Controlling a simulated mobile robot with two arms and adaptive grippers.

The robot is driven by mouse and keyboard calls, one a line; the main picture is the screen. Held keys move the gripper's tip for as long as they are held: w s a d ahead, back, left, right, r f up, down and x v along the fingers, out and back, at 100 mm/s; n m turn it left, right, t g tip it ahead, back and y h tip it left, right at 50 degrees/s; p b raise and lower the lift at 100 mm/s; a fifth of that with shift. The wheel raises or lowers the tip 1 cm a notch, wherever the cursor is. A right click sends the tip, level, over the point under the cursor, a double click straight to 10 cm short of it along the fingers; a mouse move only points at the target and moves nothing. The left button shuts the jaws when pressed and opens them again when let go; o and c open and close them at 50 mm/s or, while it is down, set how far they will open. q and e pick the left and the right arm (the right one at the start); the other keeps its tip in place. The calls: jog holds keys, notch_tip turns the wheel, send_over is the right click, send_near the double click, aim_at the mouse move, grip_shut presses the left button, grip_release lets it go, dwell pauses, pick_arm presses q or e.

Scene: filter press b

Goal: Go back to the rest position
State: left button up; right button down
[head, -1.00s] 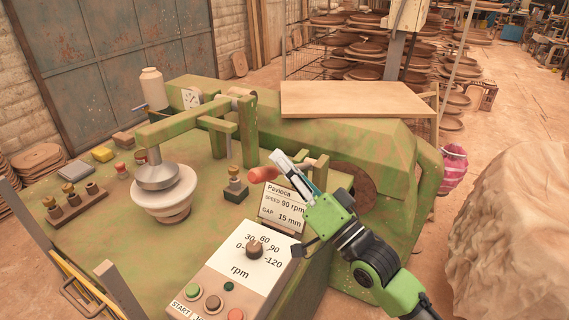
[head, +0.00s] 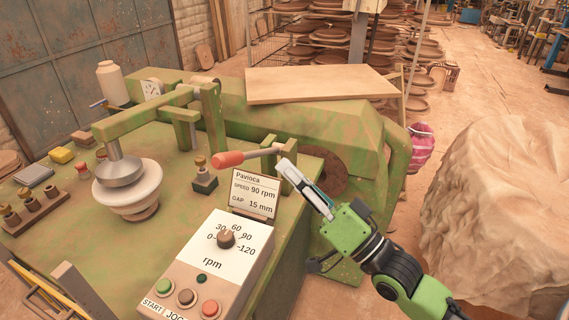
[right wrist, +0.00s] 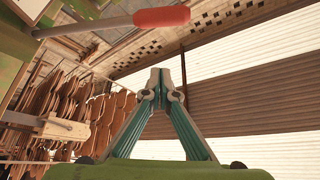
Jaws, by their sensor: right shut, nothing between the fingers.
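My right gripper (head: 290,172) is shut and empty. In the head view it is just right of the red-handled lever (head: 230,159), by the machine's right end, and appears apart from it. In the right wrist view its two fingers (right wrist: 161,80) meet at the tips with nothing between them, and the red lever handle (right wrist: 162,17) shows above them. My left gripper is not in view.
The green machine table (head: 80,220) bears a press head over a pale mould (head: 128,190), a Pavioca card (head: 252,194) and an rpm control box (head: 226,262). A large clay mound (head: 495,200) stands at right. Open floor (head: 450,100) lies behind it.

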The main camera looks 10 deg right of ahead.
jog(key=w+d+f+g+h, duration=0.1)
jog(key=w+d+f+h, duration=0.15)
jog(key=f, duration=0.55)
jog(key=w+d+f+m+h, duration=0.1)
jog(key=w+d+f+h, duration=0.15)
jog(key=f, duration=0.65)
jog(key=w+d+f+g+h, duration=0.1)
jog(key=w+d+f+h, duration=0.15)
jog(key=f, duration=0.55)
jog(key=s+d+f+g+h, duration=0.1)
jog(key=s+d+f, duration=0.1)
jog(key=f, duration=0.6)
jog(key=s+d+f+g+h, duration=0.1)
jog(key=s+d+f+g, duration=0.15)
jog(key=f, duration=0.55)
jog(key=s+d+f+g+h, duration=0.1)
jog(key=s+f, duration=0.2)
jog(key=f, duration=0.5)
jog(key=s+d+f+n+g+h, duration=0.1)
jog(key=s+f+n+g+h, duration=0.45)
jog(key=s+f, duration=2.05)
jog(key=s+a+f+g+y, duration=0.1)
jog(key=s+g, duration=0.1)
jog(key=s, duration=0.6)
jog(key=s+a+f+g+y, duration=0.1)
jog(key=s+g, duration=0.2)
jog(key=s, duration=0.6)
jog(key=shift+s+f+m+y, duration=0.15)
jog(key=shift+f+m+y, duration=0.1)
jog(key=shift+m+y, duration=0.2)
